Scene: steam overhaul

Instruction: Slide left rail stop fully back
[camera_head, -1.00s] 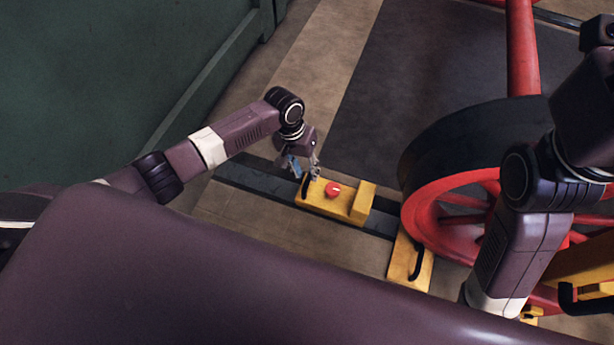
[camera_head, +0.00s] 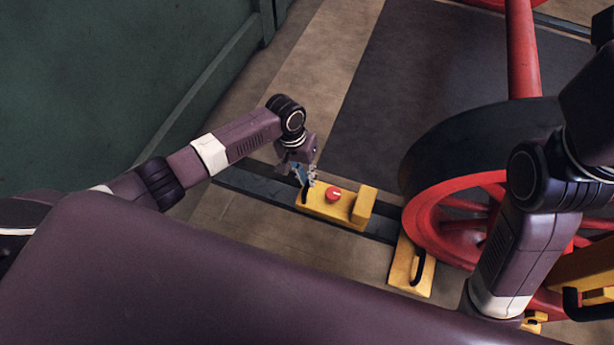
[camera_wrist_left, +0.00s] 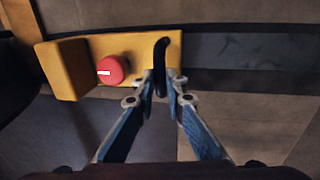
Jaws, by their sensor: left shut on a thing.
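The yellow rail stop (camera_head: 324,209) sits on the dark rail, with a red knob (camera_head: 333,193) on top and a raised block at its right end. A black handle (camera_head: 305,189) stands at its left end. My left gripper (camera_head: 308,181) is at that handle. In the left wrist view the gripper (camera_wrist_left: 160,88) has its fingers on either side of the black handle (camera_wrist_left: 161,55), shut on it. The stop's yellow body (camera_wrist_left: 140,55) and red knob (camera_wrist_left: 112,70) show there too. My right gripper is out of view; only its arm shows at the right.
The dark rail (camera_head: 255,182) is bare to the left of the stop. A red wheel (camera_head: 425,213) stands to its right, apart from it. A yellow chock with a black handle (camera_head: 401,270) lies by the wheel. A green wall (camera_head: 110,80) rises at the left.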

